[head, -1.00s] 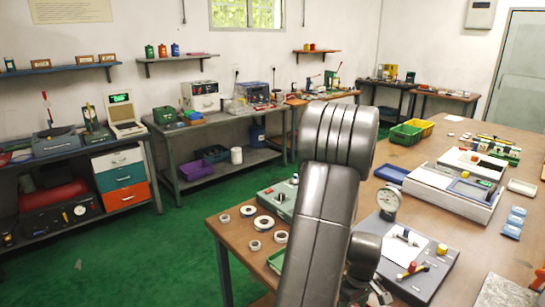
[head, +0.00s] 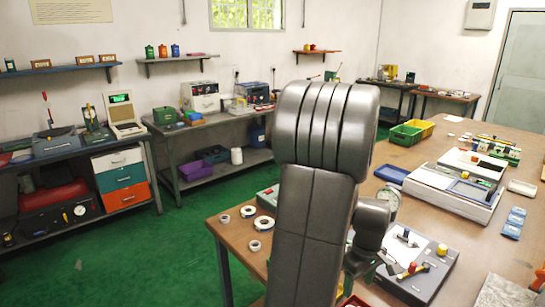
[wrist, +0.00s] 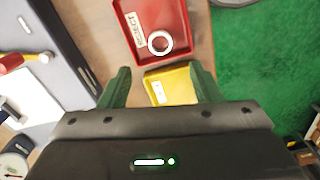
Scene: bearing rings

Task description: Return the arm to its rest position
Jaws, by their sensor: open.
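My arm (head: 315,190) rises in the middle of the head view, in front of the wooden workbench. My gripper (wrist: 158,82) shows in the wrist view with its two green fingers wide apart and nothing between them. Beyond the fingertips, a red tray (wrist: 133,48) marked REJECT holds one pale bearing ring (wrist: 160,42). A yellow tray (wrist: 168,82) lies next to it, between the fingers in the picture, partly hidden by my gripper.
Several loose rings, one here (head: 264,225), lie on the left corner of the bench (head: 225,228). A grey board with tools (head: 425,285) and a dial gauge (head: 387,205) stand right of my arm. A white instrument (head: 450,195) is farther right. The green floor (head: 150,250) is open at left.

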